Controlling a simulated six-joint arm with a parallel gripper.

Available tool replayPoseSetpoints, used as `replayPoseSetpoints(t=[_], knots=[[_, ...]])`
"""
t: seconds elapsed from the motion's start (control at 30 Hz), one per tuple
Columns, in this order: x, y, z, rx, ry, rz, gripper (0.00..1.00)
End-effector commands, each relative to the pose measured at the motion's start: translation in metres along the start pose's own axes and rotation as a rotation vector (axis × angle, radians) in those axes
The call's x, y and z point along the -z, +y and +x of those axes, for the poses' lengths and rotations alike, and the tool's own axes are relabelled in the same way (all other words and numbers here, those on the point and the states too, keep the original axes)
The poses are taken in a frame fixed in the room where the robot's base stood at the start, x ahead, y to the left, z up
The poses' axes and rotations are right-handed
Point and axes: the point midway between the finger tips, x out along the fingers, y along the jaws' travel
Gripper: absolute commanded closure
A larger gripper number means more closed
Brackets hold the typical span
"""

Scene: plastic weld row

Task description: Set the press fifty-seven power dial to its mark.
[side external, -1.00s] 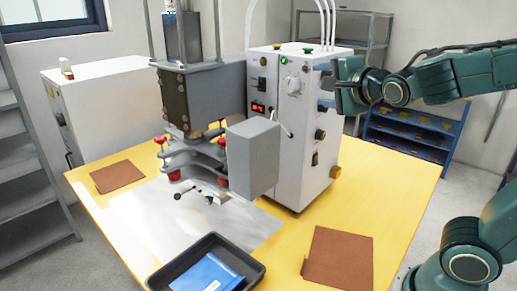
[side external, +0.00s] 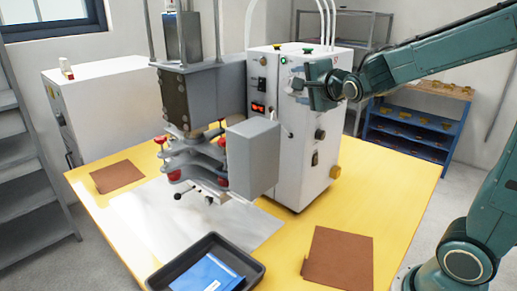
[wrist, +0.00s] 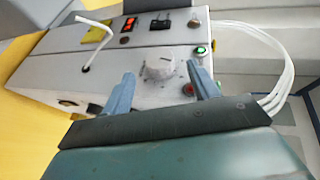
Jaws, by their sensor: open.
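The white press cabinet (side external: 285,150) stands on the yellow table. Its power dial (wrist: 160,68) is a pale round knob on the front panel, seen in the wrist view, with small dark ticks around it. In the side view the dial (side external: 297,84) is partly covered by my gripper (side external: 306,82). In the wrist view my gripper (wrist: 163,88) is open, with one blue-grey finger on each side of the dial. I cannot tell whether the fingers touch it. The dial's pointer setting is too small to read.
A lit green button (wrist: 201,50) and a red button (wrist: 189,90) sit close by the right finger. White hoses (wrist: 275,60) curve at the right.

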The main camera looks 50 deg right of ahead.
Motion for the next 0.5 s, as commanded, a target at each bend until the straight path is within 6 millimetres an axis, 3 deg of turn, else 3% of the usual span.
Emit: replayPoseSetpoints(t=[0.23, 0.5], knots=[[0.0, 0.001, 0.026, -0.001, 0.001, 0.0, 0.4], [0.0, 0.0, 0.04, 0.0, 0.0, 0.0, 0.4]])
